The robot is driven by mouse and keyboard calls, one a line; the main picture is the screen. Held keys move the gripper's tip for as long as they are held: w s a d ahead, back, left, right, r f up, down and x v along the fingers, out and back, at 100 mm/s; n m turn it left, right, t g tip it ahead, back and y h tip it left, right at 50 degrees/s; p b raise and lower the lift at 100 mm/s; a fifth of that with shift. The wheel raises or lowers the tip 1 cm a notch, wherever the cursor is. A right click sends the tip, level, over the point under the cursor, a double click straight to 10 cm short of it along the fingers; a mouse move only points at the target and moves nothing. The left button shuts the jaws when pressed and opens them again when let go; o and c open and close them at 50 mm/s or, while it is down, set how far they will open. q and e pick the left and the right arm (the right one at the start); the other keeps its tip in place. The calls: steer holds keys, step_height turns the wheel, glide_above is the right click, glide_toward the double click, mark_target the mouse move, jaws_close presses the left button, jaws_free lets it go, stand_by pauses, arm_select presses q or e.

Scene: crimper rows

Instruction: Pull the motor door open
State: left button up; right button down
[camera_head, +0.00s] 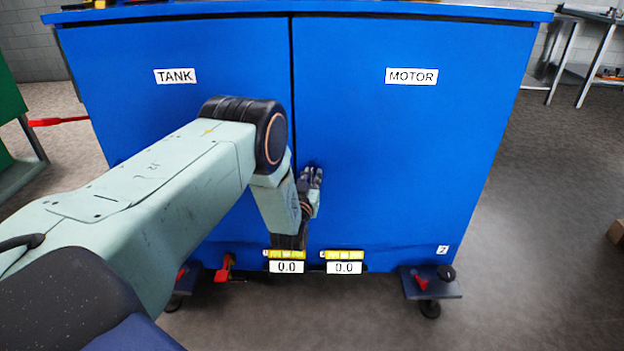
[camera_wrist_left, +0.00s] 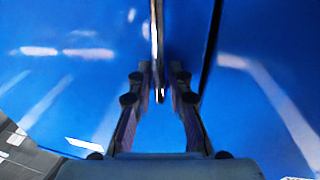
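The motor door (camera_head: 400,140) is the right blue panel of a cabinet, under a MOTOR label (camera_head: 411,76). It looks closed, level with the tank door (camera_head: 190,130) across a dark vertical seam. My left gripper (camera_head: 312,175) is at the motor door's seam-side edge, low on the panel. In the left wrist view, my left gripper's fingers (camera_wrist_left: 160,72) stand on either side of a thin metallic handle (camera_wrist_left: 156,30), with narrow gaps seeming to show beside it. The handle is hidden behind the gripper in the head view. My right gripper is out of view.
Feet with casters and red levers (camera_head: 421,283) stick out below. A metal table (camera_head: 590,55) stands at the back right.

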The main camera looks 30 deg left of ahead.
arm_select(q)
steer(key=shift+r, duration=0.1)
jaws_close()
stand_by(0.5)
